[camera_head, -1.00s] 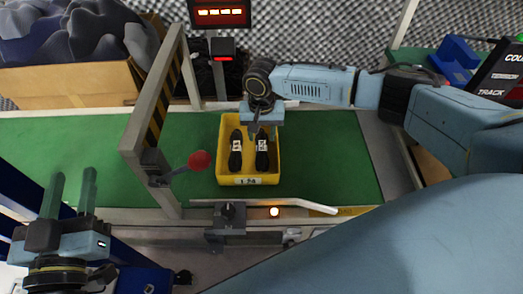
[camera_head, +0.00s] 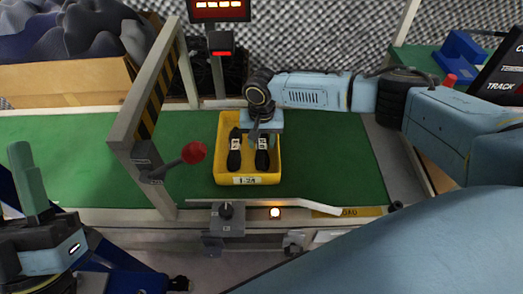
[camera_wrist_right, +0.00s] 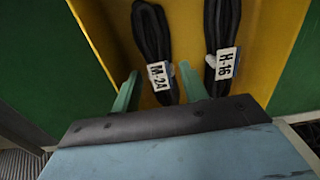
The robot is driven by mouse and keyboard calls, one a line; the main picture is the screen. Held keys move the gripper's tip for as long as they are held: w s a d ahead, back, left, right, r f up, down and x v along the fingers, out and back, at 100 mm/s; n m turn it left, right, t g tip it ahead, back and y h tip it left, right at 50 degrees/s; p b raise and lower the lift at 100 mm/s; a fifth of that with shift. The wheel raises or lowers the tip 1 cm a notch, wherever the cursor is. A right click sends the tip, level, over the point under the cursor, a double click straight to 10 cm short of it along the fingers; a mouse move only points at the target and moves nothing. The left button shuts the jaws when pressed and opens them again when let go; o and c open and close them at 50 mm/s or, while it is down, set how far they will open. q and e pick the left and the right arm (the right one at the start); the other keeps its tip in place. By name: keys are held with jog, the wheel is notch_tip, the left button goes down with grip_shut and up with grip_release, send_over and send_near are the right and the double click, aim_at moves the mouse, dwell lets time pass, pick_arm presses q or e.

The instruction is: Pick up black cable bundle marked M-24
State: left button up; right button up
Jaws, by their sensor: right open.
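The black cable bundle marked M-24 (camera_wrist_right: 152,40) lies in the yellow tray (camera_head: 218,150), with its white tag towards my right gripper (camera_wrist_right: 160,88). In the right wrist view the open fingers stand apart at the tag end, one on each side of it; contact is not clear. In the head view the bundle is the right one (camera_head: 262,160), under my right gripper (camera_head: 262,136). A second black bundle tagged H-16 (camera_wrist_right: 222,25) lies beside it and shows on the left in the head view (camera_head: 234,159). My left gripper (camera_head: 28,180) is at the left edge, partly cut off.
The tray stands on a green belt (camera_head: 325,150). A striped gate frame (camera_head: 150,90) and a red ball-ended lever (camera_head: 194,152) stand left of it. A pale rail (camera_head: 300,204) runs along the front. The belt right of the tray is clear.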

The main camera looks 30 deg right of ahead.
jog(key=shift+f, duration=0.35)
jog(key=shift+c, duration=0.2)
jog(key=c, duration=0.8)
jog(key=shift+r, duration=0.1)
